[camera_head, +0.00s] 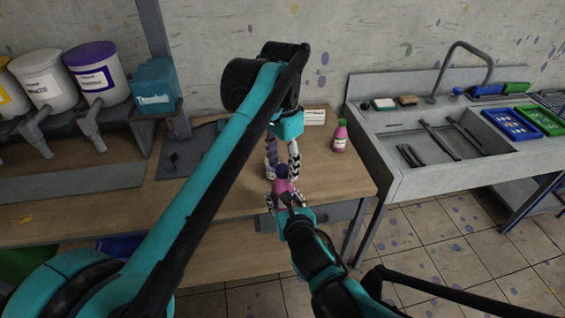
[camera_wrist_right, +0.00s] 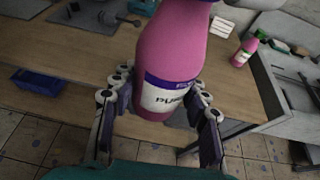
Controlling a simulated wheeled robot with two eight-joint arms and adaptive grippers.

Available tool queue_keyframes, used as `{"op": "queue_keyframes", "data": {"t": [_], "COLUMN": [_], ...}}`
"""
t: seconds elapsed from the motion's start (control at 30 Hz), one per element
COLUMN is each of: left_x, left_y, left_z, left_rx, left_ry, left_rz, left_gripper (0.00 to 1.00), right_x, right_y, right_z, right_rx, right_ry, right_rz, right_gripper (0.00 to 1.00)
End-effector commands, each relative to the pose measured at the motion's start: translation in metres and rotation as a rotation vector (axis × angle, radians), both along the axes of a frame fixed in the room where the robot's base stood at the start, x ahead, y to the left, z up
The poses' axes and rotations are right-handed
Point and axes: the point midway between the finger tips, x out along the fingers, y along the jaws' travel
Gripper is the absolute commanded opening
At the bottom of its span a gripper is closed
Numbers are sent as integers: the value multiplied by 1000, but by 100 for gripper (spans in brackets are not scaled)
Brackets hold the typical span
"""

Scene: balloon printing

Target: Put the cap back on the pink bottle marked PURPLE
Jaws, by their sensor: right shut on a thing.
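My right gripper (camera_head: 283,201) is shut around the lower body of a pink bottle (camera_head: 284,187), held above the table's front part. In the right wrist view, the bottle (camera_wrist_right: 172,45) sits between the fingers of this gripper (camera_wrist_right: 160,110), its label (camera_wrist_right: 168,95) partly readable as "PU…".
A second pink bottle with a green cap (camera_head: 340,136) stands on the wooden table (camera_head: 235,200) to the right, near a white card (camera_head: 314,117). A sink (camera_head: 440,150) is at right. Paint tubs (camera_head: 95,72) and a teal box (camera_head: 153,86) are at left.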

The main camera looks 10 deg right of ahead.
Motion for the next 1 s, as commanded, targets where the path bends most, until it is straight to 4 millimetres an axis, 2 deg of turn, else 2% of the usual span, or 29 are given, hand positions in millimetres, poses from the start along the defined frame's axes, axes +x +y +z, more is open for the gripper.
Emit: {"op": "queue_keyframes", "data": {"t": [0.17, 0.27, 0.6, 0.7, 0.83, 1.0], "left_x": [0, 0, 1, 1, 1, 1], "left_y": [0, 0, 0, 0, 1, 1], "left_z": [3, 13, 83, 99, 112, 119], "left_rx": [0, 0, 0, 0, 0, 0], "left_ry": [0, 0, 0, 0, 0, 0], "left_rz": [1, 1, 0, 0, 0, 0], "left_gripper": [51, 51, 51, 51, 51, 51], "right_x": [0, 0, 0, 0, 0, 0], "right_y": [0, 0, 0, 0, 0, 0], "right_z": [0, 0, 0, 0, 0, 0], "right_rx": [0, 0, 0, 0, 0, 0], "right_ry": [0, 0, 0, 0, 0, 0], "right_rz": [0, 0, 0, 0, 0, 0], "right_gripper": [0, 0, 0, 0, 0, 0]}}
